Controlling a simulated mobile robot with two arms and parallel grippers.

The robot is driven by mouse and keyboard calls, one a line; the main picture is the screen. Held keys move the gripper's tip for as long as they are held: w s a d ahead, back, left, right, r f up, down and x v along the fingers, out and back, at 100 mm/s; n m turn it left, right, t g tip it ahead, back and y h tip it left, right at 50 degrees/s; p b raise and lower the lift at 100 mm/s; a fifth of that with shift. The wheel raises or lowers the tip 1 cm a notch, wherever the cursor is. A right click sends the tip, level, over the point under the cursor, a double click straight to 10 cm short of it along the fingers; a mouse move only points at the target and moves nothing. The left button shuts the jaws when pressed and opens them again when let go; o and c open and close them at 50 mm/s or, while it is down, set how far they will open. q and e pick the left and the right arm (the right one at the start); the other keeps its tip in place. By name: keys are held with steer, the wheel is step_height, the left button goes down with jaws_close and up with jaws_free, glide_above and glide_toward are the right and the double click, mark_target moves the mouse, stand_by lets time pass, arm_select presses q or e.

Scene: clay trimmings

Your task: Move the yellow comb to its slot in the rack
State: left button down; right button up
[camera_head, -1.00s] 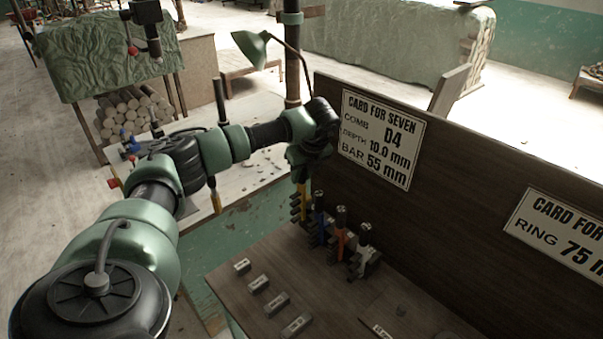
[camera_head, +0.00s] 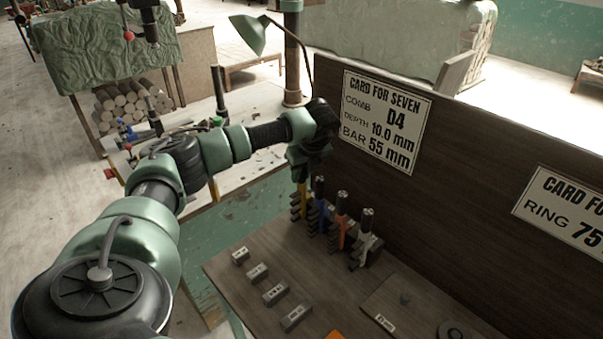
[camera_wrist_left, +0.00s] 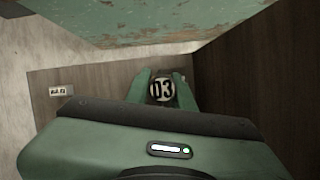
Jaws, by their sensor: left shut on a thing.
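My left gripper (camera_head: 305,172) points down over the left end of a row of dark toothed holders, the rack (camera_head: 359,258). It is shut on the yellow comb (camera_head: 303,201), whose yellow strip shows below the fingers at the leftmost holder. In the left wrist view, a round cap marked D3 (camera_wrist_left: 162,88) sits between the two green fingers (camera_wrist_left: 161,78). The comb looks upright; I cannot tell whether it is fully seated. A blue comb (camera_head: 318,209), an orange comb (camera_head: 341,236) and a white comb (camera_head: 366,239) stand to its right. My right gripper is out of view.
A dark board with a card reading comb D4 (camera_head: 387,122) rises behind the rack. Several small labelled blocks (camera_head: 275,291) lie in front on the wooden bench top (camera_head: 330,290). A green lamp (camera_head: 249,34) and a worn bench stand behind my left arm.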

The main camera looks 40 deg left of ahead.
arm_select(q)
steer(key=c, duration=1.1)
jaws_free()
steer(key=shift+r, duration=0.1)
steer(key=b+v, duration=0.1)
steer(key=v, duration=0.6)
steer(key=shift+d+r+b, duration=0.15)
steer(key=shift+r+b, duration=0.2)
steer(key=shift+b, duration=0.05)
steer(key=shift+s+f, duration=0.1)
